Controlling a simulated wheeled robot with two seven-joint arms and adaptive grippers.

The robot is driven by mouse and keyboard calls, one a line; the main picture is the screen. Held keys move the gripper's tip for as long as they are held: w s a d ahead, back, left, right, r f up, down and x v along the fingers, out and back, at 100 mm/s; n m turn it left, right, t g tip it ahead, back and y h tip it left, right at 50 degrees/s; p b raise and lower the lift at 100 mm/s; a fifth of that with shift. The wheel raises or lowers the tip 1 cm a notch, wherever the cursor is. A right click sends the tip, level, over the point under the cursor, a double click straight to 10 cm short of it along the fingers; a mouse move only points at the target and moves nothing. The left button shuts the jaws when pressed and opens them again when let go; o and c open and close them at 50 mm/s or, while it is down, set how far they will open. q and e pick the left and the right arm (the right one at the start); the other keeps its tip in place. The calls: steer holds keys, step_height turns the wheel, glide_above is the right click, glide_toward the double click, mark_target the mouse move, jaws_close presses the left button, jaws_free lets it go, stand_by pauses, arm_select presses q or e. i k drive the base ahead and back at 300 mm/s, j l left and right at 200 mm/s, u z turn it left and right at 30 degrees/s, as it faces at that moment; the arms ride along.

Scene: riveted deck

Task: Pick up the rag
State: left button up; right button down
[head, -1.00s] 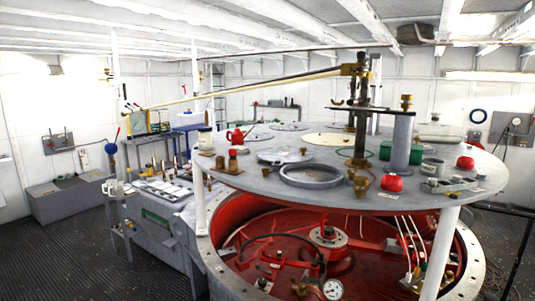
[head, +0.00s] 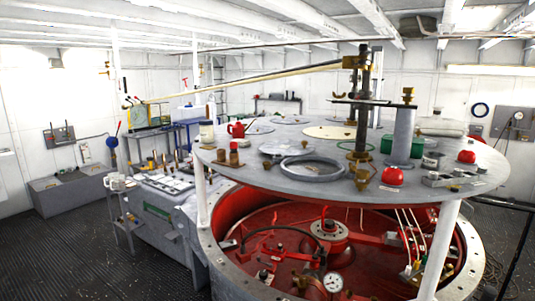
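I cannot make out a rag with certainty. A pale flat item (head: 441,127) lies at the back right of the round grey table (head: 225,163), too small to identify. Neither of my grippers shows in the head view.
A grey workbench (head: 160,215) stands left. Dark ribbed floor (head: 60,255) is open at front left.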

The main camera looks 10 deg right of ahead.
mark_target(242, 143)
steer(key=i+j, duration=0.5)
steer(key=j, duration=0.15)
steer(key=i+j, duration=0.5)
steer(key=j, duration=0.15)
steer(key=i+j, duration=0.5)
steer(key=j, duration=0.2)
